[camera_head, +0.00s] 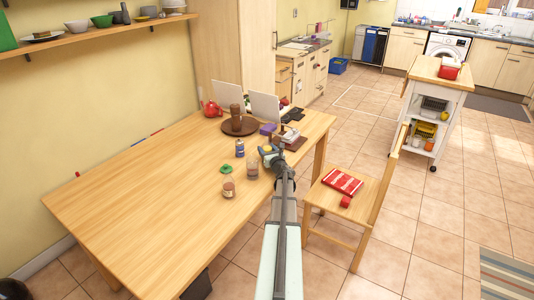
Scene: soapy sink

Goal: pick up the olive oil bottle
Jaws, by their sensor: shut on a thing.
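My gripper (268,151) is over the right side of the wooden table (150,205), near its edge. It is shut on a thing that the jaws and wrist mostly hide. A small yellowish-green patch shows at the jaws, too small to tell whether it is the olive oil bottle. I cannot pick out that bottle elsewhere on the table. I cannot tell whether the held thing touches the table.
Close to the gripper stand a blue can (239,148), two brownish jars (228,188) (252,171) and a green item (227,169). Behind are a brown tray (226,131), laptops and a purple box (267,129). A chair (352,208) stands right.

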